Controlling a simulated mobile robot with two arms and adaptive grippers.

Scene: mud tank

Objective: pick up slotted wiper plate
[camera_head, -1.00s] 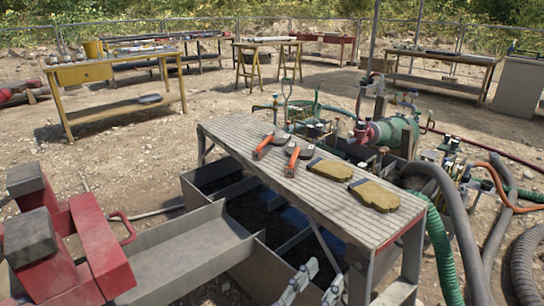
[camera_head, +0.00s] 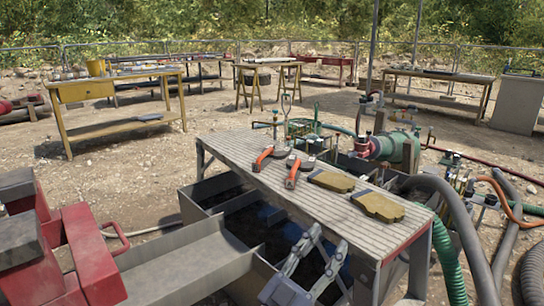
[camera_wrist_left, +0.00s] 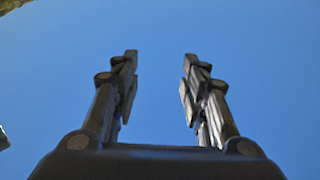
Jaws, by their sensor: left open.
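I cannot make out a slotted wiper plate for certain in either view. A flat grey item (camera_head: 148,117) lies on the lower shelf of the yellow bench at the left; it is too small to tell what it is. My left gripper (camera_head: 328,236) rises from the bottom of the head view, in front of the near slatted table. In the left wrist view its two fingers (camera_wrist_left: 160,75) stand apart with only blue sky between them. It is open and empty. My right gripper is not in view.
The slatted table (camera_head: 235,150) holds two orange-handled tools (camera_head: 263,157) and tan gloves (camera_head: 377,206). A grey metal tank (camera_head: 180,250) and red machinery (camera_head: 90,250) fill the lower left. Hoses (camera_head: 450,215) crowd the right. Open gravel lies before the yellow bench (camera_head: 85,92).

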